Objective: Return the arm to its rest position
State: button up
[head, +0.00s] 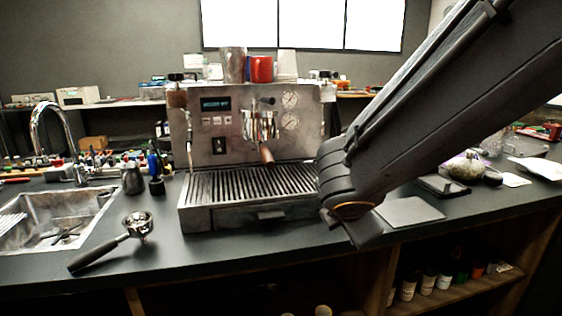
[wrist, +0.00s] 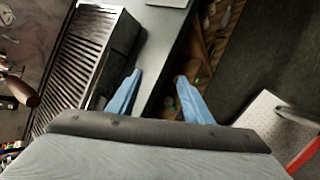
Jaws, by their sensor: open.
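My arm reaches in from the upper right of the head view, its dark links crossing in front of the counter's right part. My gripper shows in the wrist view (wrist: 155,85), its two blue fingers apart with nothing between them. It hangs over the counter's front edge, beside the drip tray's corner. In the head view the fingers are hidden by or merge with the dark arm. The espresso machine (head: 240,160) stands on the counter (head: 160,262), with a portafilter in its group head (head: 260,125).
A loose portafilter (head: 138,224) lies on the counter at front left, near the sink (head: 60,215). A flat grey pad (head: 410,211) lies right of the machine. Cups, including a red one (head: 261,69), stand on top of it. A shelf with bottles (head: 445,281) is below.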

jog(key=s+d+f+m+g+y, duration=0.1)
jog(key=s+d+f+m+g, duration=0.2)
jog(key=m, duration=0.8)
jog(key=s+d+f+m+g+y, duration=0.1)
jog(key=s+d+f+m+g, duration=0.2)
jog(key=s+f+m+g, duration=0.2)
jog(key=s+f+m, duration=0.3)
jog(key=f+m, duration=0.2)
jog(key=m, duration=0.1)
jog(key=shift+s+m+y, duration=0.3)
jog(key=shift+m+y, duration=0.1)
